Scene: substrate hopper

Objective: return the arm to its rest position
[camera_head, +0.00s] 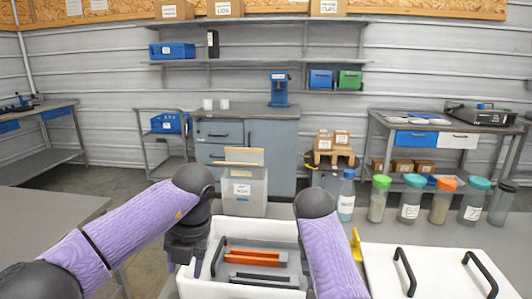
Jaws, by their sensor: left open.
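My left arm comes in from the left in purple, bends at a dark joint and drops to my left gripper (186,250). That gripper is open and hangs over the left rim of a white bin (222,226), with nothing seen between its fingers. Its fingertips are small and partly hidden. My right arm rises at the lower middle, in front of the bin's right side. My right gripper does not show. Orange bars (255,257) and dark handles lie inside the bin.
A labelled clear hopper (243,190) stands behind the bin. A white lid (436,265) with two black handles lies at right, near a yellow piece (356,245). Several bottles, including a blue-capped one (346,195), line the counter behind. A grey table (45,220) is at left.

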